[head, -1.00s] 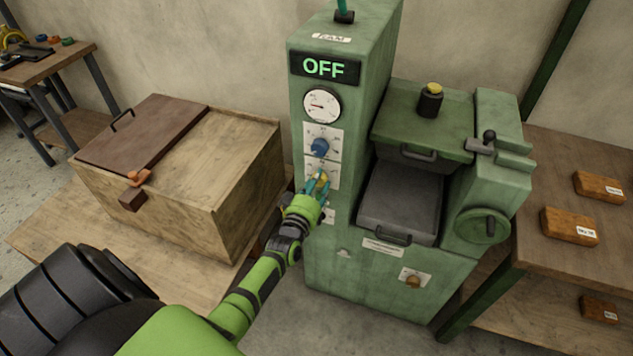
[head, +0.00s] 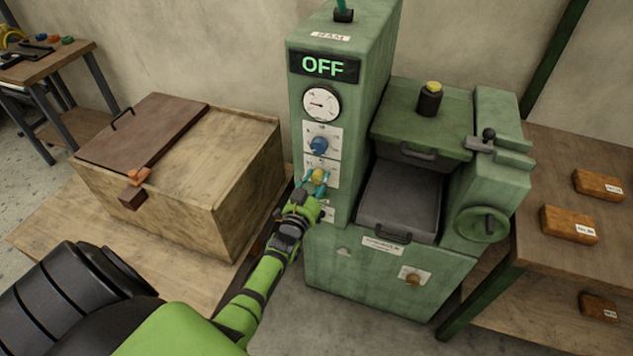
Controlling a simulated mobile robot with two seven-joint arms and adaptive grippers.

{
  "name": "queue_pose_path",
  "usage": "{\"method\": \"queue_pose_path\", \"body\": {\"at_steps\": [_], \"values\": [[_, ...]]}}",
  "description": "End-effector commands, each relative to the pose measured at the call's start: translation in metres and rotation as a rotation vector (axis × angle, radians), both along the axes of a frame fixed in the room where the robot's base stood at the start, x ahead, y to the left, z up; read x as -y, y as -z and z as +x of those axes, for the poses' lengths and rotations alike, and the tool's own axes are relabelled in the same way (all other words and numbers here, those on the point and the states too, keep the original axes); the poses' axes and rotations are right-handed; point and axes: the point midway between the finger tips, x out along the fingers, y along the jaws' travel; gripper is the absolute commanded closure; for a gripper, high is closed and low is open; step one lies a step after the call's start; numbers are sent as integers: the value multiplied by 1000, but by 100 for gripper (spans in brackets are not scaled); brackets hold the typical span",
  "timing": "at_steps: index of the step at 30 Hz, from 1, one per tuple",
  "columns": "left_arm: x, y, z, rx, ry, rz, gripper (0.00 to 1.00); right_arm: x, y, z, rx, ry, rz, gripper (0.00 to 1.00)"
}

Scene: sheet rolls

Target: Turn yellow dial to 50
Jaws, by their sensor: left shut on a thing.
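The yellow dial (head: 317,175) sits on a white scale plate on the front of the green machine (head: 345,255), below a blue dial (head: 319,144). My left gripper (head: 316,182) reaches in from the lower left, with its teal fingers on either side of the yellow dial, shut on it. The dial's pointer and the numbers on its plate are too small or covered to read. The display (head: 323,66) above reads OFF. My right gripper is not in view.
A round gauge (head: 321,104) is above the dials. A wooden crate (head: 235,190) with a brown lid stands left of the machine, close to my left arm. A handwheel (head: 482,225) is at the machine's right. A shelf (head: 545,180) with brown blocks is farther right.

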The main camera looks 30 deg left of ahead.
Motion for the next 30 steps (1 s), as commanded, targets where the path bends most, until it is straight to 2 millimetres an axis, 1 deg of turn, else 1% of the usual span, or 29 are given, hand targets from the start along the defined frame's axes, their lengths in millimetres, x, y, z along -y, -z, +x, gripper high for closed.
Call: {"method": "queue_pose_path", "body": {"at_steps": [1,6,12,28,29,30], "values": [[1,8,-2,-24,0,24,92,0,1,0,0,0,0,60],[0,8,-3,-45,0,107,92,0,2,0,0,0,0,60],[-1,8,-3,-59,-2,164,92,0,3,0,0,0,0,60],[-2,9,-4,-65,-2,182,92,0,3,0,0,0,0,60],[-2,9,-4,-65,-2,182,48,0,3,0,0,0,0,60],[-2,8,-4,-64,-3,182,36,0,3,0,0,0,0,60]]}}
